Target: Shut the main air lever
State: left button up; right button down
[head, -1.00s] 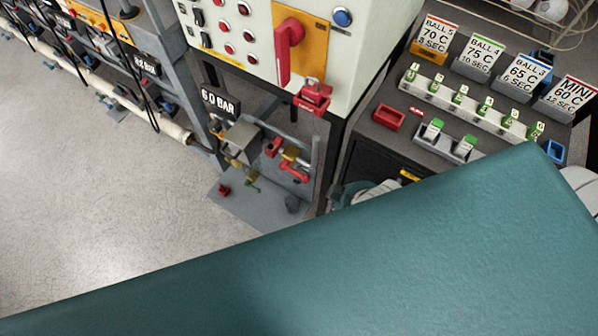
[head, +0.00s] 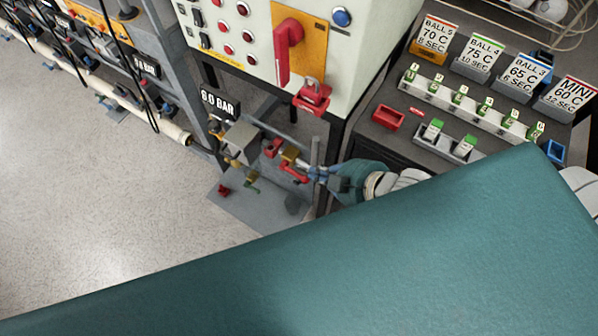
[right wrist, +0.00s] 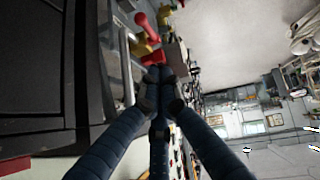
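A brass valve (head: 290,152) with a red lever (head: 292,172) sits in the grey frame below the control cabinet in the head view. My right gripper (head: 318,172) reaches in from the right, with its fingertips right beside the lever. In the right wrist view, the gripper's dark fingers (right wrist: 160,92) come together at their tips, with nothing seen between them. The red lever (right wrist: 146,30) and yellow brass parts (right wrist: 139,50) show just beyond the tips. I cannot tell whether the tips touch the lever. My left gripper is not in view.
A white cabinet (head: 240,55) with a large red handle (head: 285,50) and a red padlock (head: 312,95) stands above the valve. A bench (head: 380,145) with label cards is at right. Open floor (head: 100,190) lies left.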

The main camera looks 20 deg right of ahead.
send_over(291, 173)
jog(key=s, duration=0.3)
notch_tip(291, 173, down, 7)
jog(key=shift+w+d+f+p, duration=0.1)
jog(key=shift+d+f+p, duration=0.2)
jog(key=shift+f, duration=0.6)
jog(key=shift+d+f+p, duration=0.1)
jog(key=shift+d+f, duration=0.3)
jog(key=shift+f, duration=0.5)
jog(key=shift+f, duration=0.1)
jog(key=shift+d+f+t+b, duration=0.1)
jog(key=shift+f+t+b, duration=0.15)
jog(key=shift+b, duration=0.45)
jog(key=shift+f+t+y+b, duration=0.1)
jog(key=shift+t+y+b, duration=0.15)
jog(key=shift+y+b, duration=0.1)
